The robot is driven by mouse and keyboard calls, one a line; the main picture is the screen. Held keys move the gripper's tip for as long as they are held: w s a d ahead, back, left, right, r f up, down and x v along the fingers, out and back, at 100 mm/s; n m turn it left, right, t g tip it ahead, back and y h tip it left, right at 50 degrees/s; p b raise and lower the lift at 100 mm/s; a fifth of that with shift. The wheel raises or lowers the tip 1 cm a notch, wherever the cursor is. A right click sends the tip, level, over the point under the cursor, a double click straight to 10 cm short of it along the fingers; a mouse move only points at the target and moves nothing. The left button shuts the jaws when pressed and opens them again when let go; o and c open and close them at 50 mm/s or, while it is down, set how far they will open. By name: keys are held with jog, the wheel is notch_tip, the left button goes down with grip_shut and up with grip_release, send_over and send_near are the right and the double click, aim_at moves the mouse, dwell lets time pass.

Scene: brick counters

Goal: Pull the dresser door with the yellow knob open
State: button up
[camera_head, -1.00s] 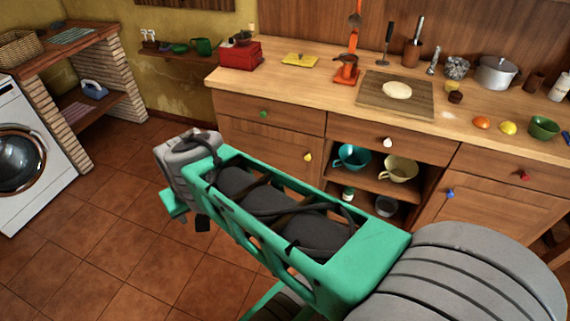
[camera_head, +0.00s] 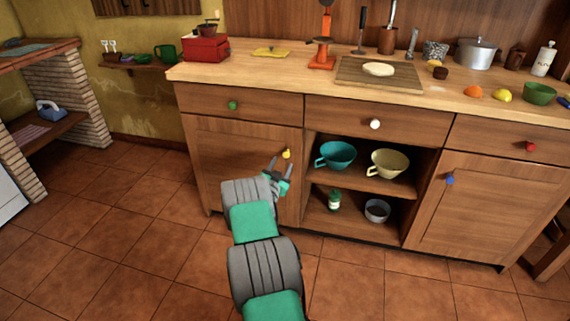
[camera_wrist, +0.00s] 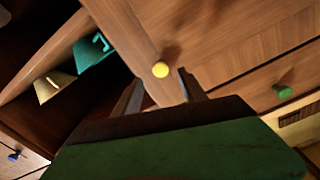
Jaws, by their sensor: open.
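The dresser door (camera_head: 238,158) on the left, below the drawer with the green knob, is shut. Its yellow knob (camera_head: 286,154) sits near the door's upper right corner. My gripper (camera_head: 281,164) is open and empty, just in front of the knob. Whether a finger touches the knob I cannot tell. The door's wood (camera_wrist: 215,45) fills much of the wrist view.
An open shelf with a teal cup (camera_head: 336,155) and a cream cup (camera_head: 388,163) lies just right of the door. The green knob (camera_head: 233,105) is above. The tiled floor (camera_head: 120,215) in front of the dresser is clear.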

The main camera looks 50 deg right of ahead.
aim_at(286, 156)
jog(key=b+x, duration=0.1)
jog(key=x, duration=0.4)
jog(key=shift+f, duration=0.1)
jog(key=shift+w+d, duration=0.25)
jog(key=shift+d, duration=0.2)
jog(key=shift+c, duration=0.4)
grip_shut()
dwell(0.4)
